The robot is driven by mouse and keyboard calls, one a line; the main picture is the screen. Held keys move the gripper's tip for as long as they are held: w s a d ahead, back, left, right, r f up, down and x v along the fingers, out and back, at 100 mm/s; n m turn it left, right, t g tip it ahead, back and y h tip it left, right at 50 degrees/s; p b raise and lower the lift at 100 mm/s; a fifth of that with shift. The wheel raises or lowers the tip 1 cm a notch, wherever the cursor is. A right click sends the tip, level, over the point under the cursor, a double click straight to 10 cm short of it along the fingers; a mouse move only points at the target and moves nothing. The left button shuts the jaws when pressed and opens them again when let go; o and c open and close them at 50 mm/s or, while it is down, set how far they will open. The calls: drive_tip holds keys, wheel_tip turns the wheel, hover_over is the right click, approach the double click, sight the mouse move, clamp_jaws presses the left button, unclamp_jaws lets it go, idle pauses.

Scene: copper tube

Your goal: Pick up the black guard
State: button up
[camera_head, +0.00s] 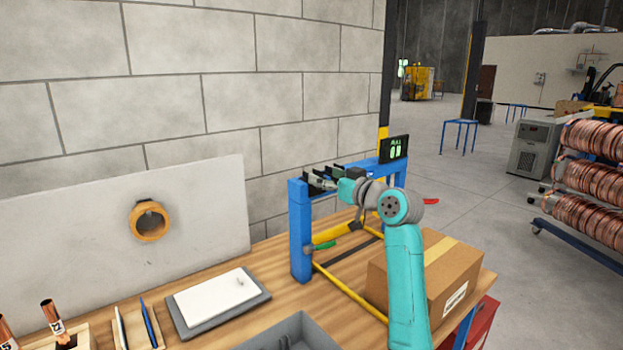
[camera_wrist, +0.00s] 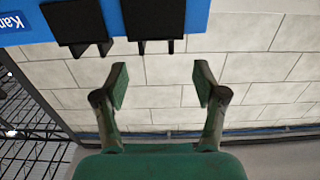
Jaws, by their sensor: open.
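Several black guards (camera_head: 338,171) sit in a row along the blue beam of a blue frame (camera_head: 301,235) on the bench. In the wrist view, two black guards, one at the left (camera_wrist: 72,20) and one near the middle (camera_wrist: 155,18), show at the top against the blue beam. I cannot tell which one the task means. My gripper (camera_wrist: 161,75) is open, with nothing between its fingers, and the guards lie beyond its fingertips. In the head view my arm reaches to the blue frame, and the gripper is small and partly hard to make out there.
A cardboard box (camera_head: 440,268) stands on the wooden bench beside my arm. A small display (camera_head: 395,149) stands on the frame's right end. A white-topped grey tray (camera_head: 218,300) and a grey bin (camera_head: 290,333) lie left of the frame. A block wall stands behind.

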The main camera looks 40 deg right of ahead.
sight(313, 172)
drive_tip(key=shift+w+f, duration=0.25)
drive_tip(key=shift+w, duration=1.35)
drive_tip(key=shift+w+f, duration=0.2)
drive_tip(key=shift+w, duration=1.35)
drive_tip(key=c, duration=1.2)
